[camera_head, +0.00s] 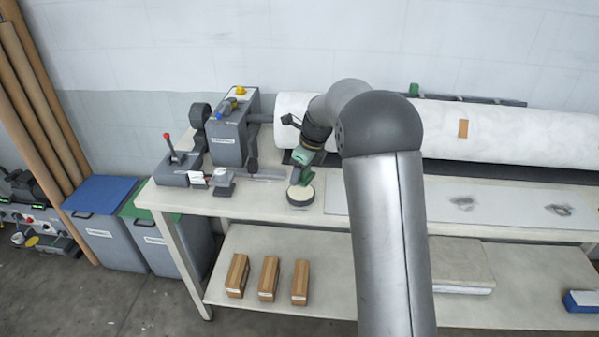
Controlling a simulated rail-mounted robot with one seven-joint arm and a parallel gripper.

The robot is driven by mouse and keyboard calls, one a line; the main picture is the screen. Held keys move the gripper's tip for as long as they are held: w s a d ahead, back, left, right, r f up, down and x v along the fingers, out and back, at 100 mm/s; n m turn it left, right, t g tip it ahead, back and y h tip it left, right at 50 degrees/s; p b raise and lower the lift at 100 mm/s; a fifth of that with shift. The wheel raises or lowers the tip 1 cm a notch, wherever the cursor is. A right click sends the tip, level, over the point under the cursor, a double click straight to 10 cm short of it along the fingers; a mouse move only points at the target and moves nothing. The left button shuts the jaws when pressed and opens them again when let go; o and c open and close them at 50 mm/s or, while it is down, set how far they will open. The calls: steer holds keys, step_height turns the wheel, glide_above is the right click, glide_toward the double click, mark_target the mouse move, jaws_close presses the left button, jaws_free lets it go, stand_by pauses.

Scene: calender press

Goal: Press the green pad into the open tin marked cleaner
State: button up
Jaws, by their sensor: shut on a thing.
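My gripper (303,162) is shut on the green pad (301,172), above the worktable left of the picture's middle. Only part of the pad shows, close to the gripper. Directly below is a low round dark tin (300,203), open, with a cream-coloured filling. The pad overlaps the tin's back rim in this view, and I cannot tell whether it touches the filling. I cannot read any marking on the tin.
A long white roller (520,136) lies behind the tin. A grey machine box (231,130) and a red-knobbed lever box (178,168) stand to the left. A pale plate (480,200) with dark smudges lies to the right. Wooden blocks (268,279) sit on the lower shelf.

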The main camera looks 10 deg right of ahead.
mark_target(298, 189)
steer(key=m, duration=0.1)
steer(key=w+m, duration=0.1)
steer(key=m, duration=0.1)
steer(key=w+m+h+b, duration=0.1)
steer(key=shift+r+t, duration=0.3)
steer(key=shift+t, duration=0.1)
steer(key=shift+m, duration=0.3)
step_height(298, 189, down, 6)
steer(key=b, duration=0.4)
steer(key=shift+b, duration=0.3)
steer(key=shift+f, duration=0.55)
stand_by(1.4)
step_height(298, 189, up, 7)
steer(key=p, duration=0.6)
steer(key=shift+r, duration=0.15)
stand_by(0.6)
